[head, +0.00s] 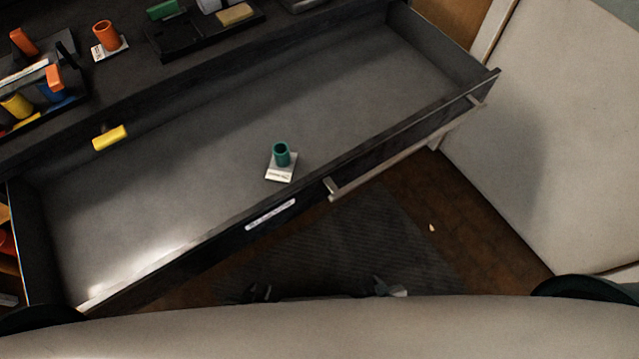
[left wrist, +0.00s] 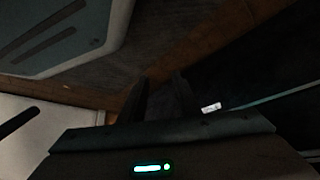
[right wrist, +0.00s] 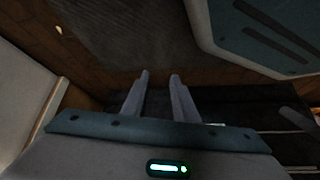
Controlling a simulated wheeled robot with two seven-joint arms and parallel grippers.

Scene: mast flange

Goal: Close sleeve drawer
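The sleeve drawer (head: 345,100) stands pulled out below the dark worktop in the head view. Its dark front carries a pale label (head: 270,215) and a pale bar handle (head: 400,153) on the right half. A teal sleeve (head: 281,155) stands on a white card inside the drawer. My left gripper (head: 258,293) and my right gripper (head: 388,287) are low in front of the drawer, apart from it and partly hidden by my body. The left wrist view shows the left fingers (left wrist: 160,85) apart and empty. The right wrist view shows the right fingers (right wrist: 160,82) apart and empty.
A yellow piece (head: 110,138) shows by the drawer's back edge; whether it lies inside is unclear. The worktop holds an orange sleeve (head: 105,35), a dark tray (head: 185,38) and several coloured parts at left. A pale panel (head: 545,130) stands right of the drawer.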

